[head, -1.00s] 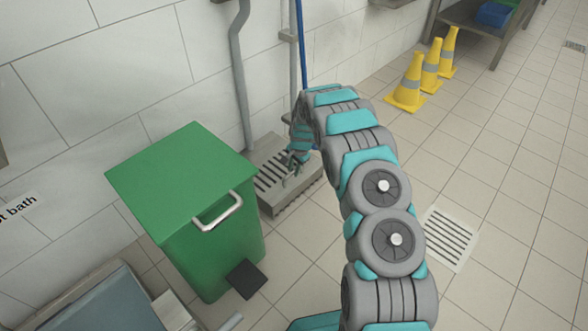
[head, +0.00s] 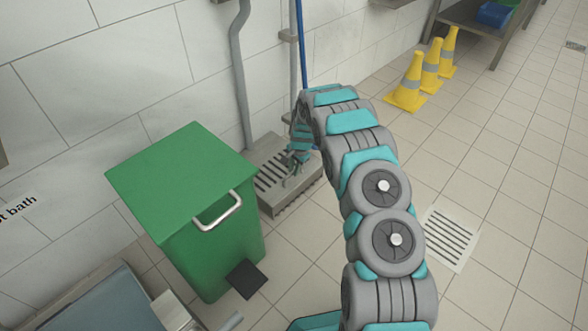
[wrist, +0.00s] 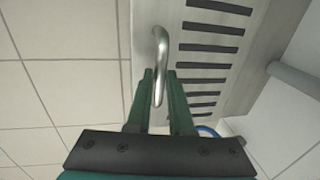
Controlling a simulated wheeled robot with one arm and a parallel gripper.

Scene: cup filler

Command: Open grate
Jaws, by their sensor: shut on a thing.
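The grate (head: 268,180) is a grey slotted metal panel on a low unit against the wall, behind and to the right of the green bin. In the wrist view the grate (wrist: 213,48) shows dark parallel slots, with a curved metal handle (wrist: 161,42) at its edge. My gripper (wrist: 158,88) has its two green fingers on either side of the handle's lower end and is shut on it. In the head view my gripper (head: 292,176) is small, low over the right part of the grate, and the handle cannot be made out there.
A green lidded bin (head: 200,225) with a metal handle and black pedal stands close to the left. A vertical pipe (head: 240,80) and a blue pole (head: 302,45) run along the wall. A floor drain (head: 450,238) and yellow cones (head: 408,85) are to the right. Tiled floor is open there.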

